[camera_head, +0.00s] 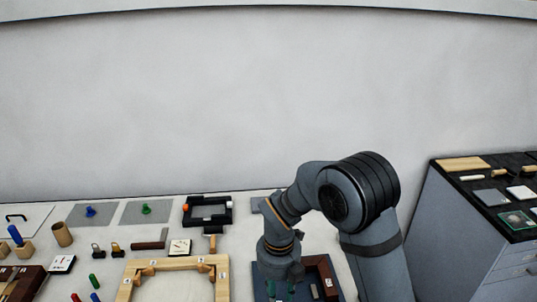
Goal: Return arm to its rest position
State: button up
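My gripper (280,289) hangs from my arm at the bottom of the head view. It points down over a dark blue mat or tray (259,284) on the white table (235,247). Its teal finger parts are small and near the frame edge, so I cannot tell their opening or whether anything is between them. A dark red-brown frame-like piece (327,277) lies just right of the gripper. My arm is bent, its large dark joint standing high to the right of the gripper.
A light wooden frame (178,263) lies left of the gripper. A black tray (207,210), two grey mats (146,212) and small tools lie farther left and back. A grey cabinet (466,250) with a dark, cluttered top stands right. A bare wall is behind.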

notch_tip(320, 180, down, 6)
jog(key=shift+r, duration=0.1)
dwell(0.4)
notch_tip(320, 180, up, 12)
jog(key=shift+m, duration=0.4)
notch_tip(320, 180, down, 12)
jog(key=shift+f, duration=0.15)
jog(key=m+b, duration=0.2)
jog(key=m, duration=0.4)
jog(key=shift+w+m, duration=0.15)
jog(key=shift+m, duration=0.25)
jog(key=m, duration=0.5)
jog(key=shift+w+d+b, duration=0.1)
jog(key=shift+b, duration=0.25)
